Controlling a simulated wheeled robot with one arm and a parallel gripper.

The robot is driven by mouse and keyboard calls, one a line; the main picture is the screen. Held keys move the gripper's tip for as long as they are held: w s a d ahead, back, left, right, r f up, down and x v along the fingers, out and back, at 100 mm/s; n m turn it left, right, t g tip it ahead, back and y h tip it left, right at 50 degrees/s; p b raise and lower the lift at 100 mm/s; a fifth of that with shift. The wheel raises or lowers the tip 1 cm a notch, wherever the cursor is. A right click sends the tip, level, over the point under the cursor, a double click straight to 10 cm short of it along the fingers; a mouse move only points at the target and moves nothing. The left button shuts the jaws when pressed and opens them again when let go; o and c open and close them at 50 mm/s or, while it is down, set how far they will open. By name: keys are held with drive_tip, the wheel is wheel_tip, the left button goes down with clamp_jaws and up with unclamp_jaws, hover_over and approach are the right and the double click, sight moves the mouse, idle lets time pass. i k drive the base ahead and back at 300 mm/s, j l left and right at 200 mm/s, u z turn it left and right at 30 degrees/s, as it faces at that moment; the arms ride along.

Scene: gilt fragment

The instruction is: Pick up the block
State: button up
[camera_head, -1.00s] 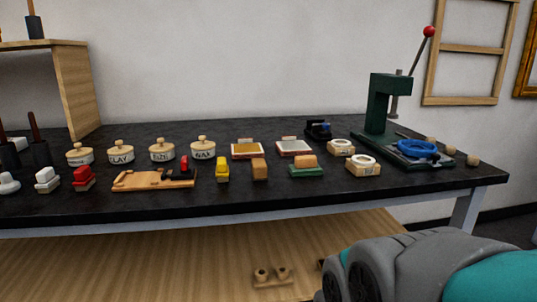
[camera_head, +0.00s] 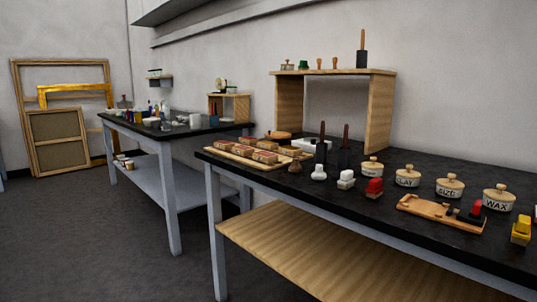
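Several small blocks stand on the black-topped workbench (camera_head: 330,205), and I cannot tell which one the task means. A yellow block (camera_head: 521,230) is at the right edge of the view. Several reddish-brown and tan blocks (camera_head: 265,157) sit on a wooden tray (camera_head: 240,159) at the bench's left end. My gripper is not in view.
Lidded pots (camera_head: 408,177) line the bench behind a wooden board (camera_head: 437,214). A wooden shelf (camera_head: 381,115) stands at the back, with dark-based upright tools (camera_head: 343,158) before it. A second table (camera_head: 165,133) is at left. The grey floor (camera_head: 90,245) is clear at front left.

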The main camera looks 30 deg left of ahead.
sight(243, 150)
drive_tip(key=u, duration=1.4)
